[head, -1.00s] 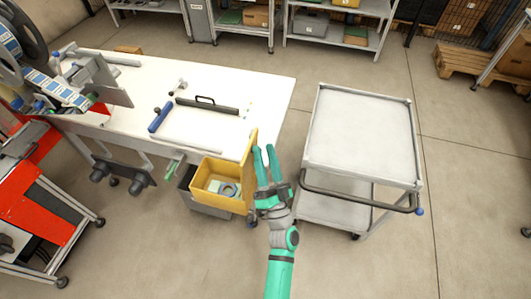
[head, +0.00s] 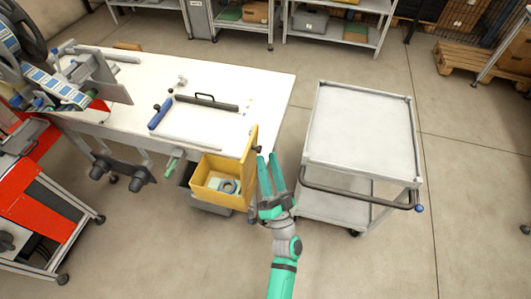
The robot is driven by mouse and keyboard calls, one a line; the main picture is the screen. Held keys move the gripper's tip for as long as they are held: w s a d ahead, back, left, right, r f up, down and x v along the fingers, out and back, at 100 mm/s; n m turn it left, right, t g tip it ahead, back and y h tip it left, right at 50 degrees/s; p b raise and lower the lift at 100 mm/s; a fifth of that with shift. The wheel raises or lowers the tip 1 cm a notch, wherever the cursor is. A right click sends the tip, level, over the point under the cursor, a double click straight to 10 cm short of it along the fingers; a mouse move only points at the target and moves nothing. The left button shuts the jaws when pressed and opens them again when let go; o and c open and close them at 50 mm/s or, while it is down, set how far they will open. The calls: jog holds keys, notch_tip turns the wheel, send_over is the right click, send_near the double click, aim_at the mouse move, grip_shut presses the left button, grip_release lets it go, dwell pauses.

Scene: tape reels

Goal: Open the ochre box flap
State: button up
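The ochre box (head: 213,193) sits low at the front edge of the white table, and its inside shows from above. Its flap (head: 249,160) stands upright along the box's right side, with a small dark knob on its outer face. A grey roll and pale papers lie inside the box. My gripper (head: 268,158) is just right of the flap, fingers pointing up in the picture. The two teal fingers are apart with nothing visible between them. The left finger is close to the flap and knob; I cannot tell whether it touches.
The white table (head: 250,85) carries a black-handled bar and a blue-ended tool. A grey trolley (head: 360,130) stands to the right. A red machine (head: 50,200) is at the left. Open floor lies in front.

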jog(key=v, duration=0.6)
jog(key=shift+s+f, duration=0.25)
jog(key=shift+s, duration=0.05)
